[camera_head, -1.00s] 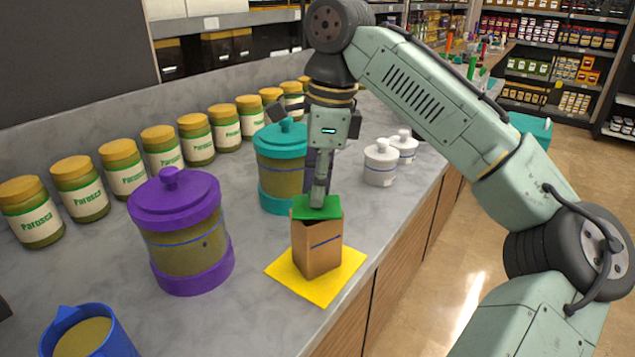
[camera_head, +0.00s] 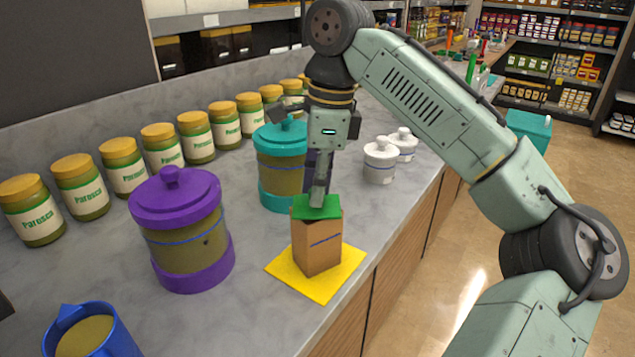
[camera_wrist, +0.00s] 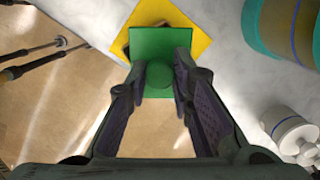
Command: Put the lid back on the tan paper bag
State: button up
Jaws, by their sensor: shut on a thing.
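The tan paper bag (camera_head: 317,244) stands upright on a yellow mat (camera_head: 289,277) near the counter's front edge. A flat green lid (camera_head: 330,211) lies over the bag's mouth, held from above by my gripper (camera_head: 318,203). In the wrist view the lid (camera_wrist: 160,40) has a round green knob (camera_wrist: 158,77), and my gripper (camera_wrist: 160,82) is shut on it. Dark edges of the bag show at the lid's left side there. I cannot tell whether the lid rests fully on the bag's rim.
A purple-lidded canister (camera_head: 182,240) stands to the left and a teal-lidded canister (camera_head: 279,180) just behind the bag. White pots (camera_head: 380,163) stand at the right. A blue jug (camera_head: 105,341) is at the front left. Several green jars (camera_head: 125,168) line the wall.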

dwell(0.9)
jog(key=o, duration=0.9)
jog(key=shift+c, duration=0.2)
jog(key=shift+o, duration=0.4)
jog(key=o, duration=0.4)
jog(key=shift+p, duration=0.35)
jog(key=shift+r+p, duration=0.6)
jog(key=shift+r, duration=2.9)
jog(key=shift+c, duration=0.2)
grip_shut()
